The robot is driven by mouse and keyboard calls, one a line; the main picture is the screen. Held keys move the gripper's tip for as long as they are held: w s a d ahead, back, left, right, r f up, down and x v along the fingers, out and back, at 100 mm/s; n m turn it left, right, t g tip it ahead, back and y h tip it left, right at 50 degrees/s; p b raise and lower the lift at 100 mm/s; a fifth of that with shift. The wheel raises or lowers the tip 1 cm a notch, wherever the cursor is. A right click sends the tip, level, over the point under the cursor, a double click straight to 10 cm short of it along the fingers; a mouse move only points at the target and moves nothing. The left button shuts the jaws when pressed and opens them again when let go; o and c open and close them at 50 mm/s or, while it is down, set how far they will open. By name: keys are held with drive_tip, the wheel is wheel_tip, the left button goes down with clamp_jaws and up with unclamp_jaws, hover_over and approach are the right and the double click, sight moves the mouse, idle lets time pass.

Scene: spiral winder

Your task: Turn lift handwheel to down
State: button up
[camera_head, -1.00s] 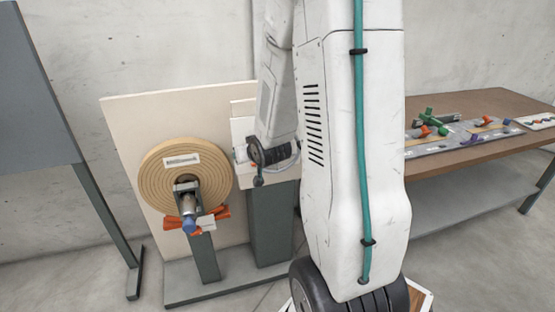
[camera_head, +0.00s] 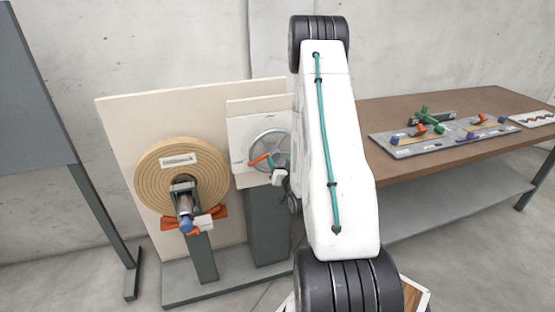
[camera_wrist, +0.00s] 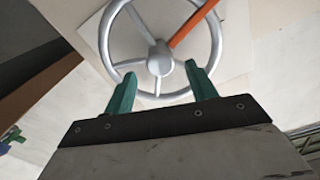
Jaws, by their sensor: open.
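The lift handwheel (camera_head: 272,149) is a grey spoked wheel on a pale upright panel atop a green-grey post. It carries an orange bar (camera_head: 259,160), which points to the lower left in the head view. In the wrist view the handwheel (camera_wrist: 159,58) fills the top middle, and the orange bar (camera_wrist: 193,24) runs from near the hub to the upper right. My gripper (camera_wrist: 160,82) has two green fingers spread apart, with nothing between them. The fingertips overlap the near part of the rim in the picture; I cannot tell whether they touch it. My arm partly hides the wheel's right side in the head view.
A wound tan roll (camera_head: 181,184) on a spindle stands left of the wheel, with orange parts below it. A brown table (camera_head: 440,100) with trays of coloured parts is at the right. A grey panel (camera_head: 30,90) stands at the far left.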

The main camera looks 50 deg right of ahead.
sight(277, 157)
drive_tip(key=shift+x, duration=1.7)
clamp_jaws()
